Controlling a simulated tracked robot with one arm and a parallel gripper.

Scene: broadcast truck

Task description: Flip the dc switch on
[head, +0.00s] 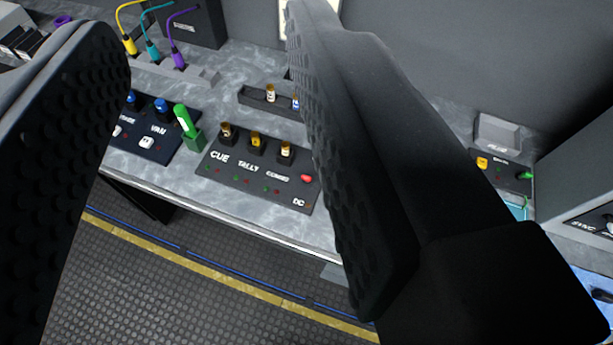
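A dark control panel (232,182) lies on the grey counter, seen between my fingers. It carries the labels CUE, TALLY, a third blurred one and DC. The DC switch (306,179) shows as a small red knob at the panel's right end, above the DC label (299,202). It is close beside my right finger in the picture; whether it is on or off I cannot tell. My gripper (205,35) is wide open with nothing between its fingers. Its two black studded fingers stand large in front of the camera, and neither visibly holds the switch.
Several dark-based switches line the panel's upper edge. A small tray (262,100) lies behind. Coloured cables (153,47) rise at the back. Another panel (500,170) is at right.

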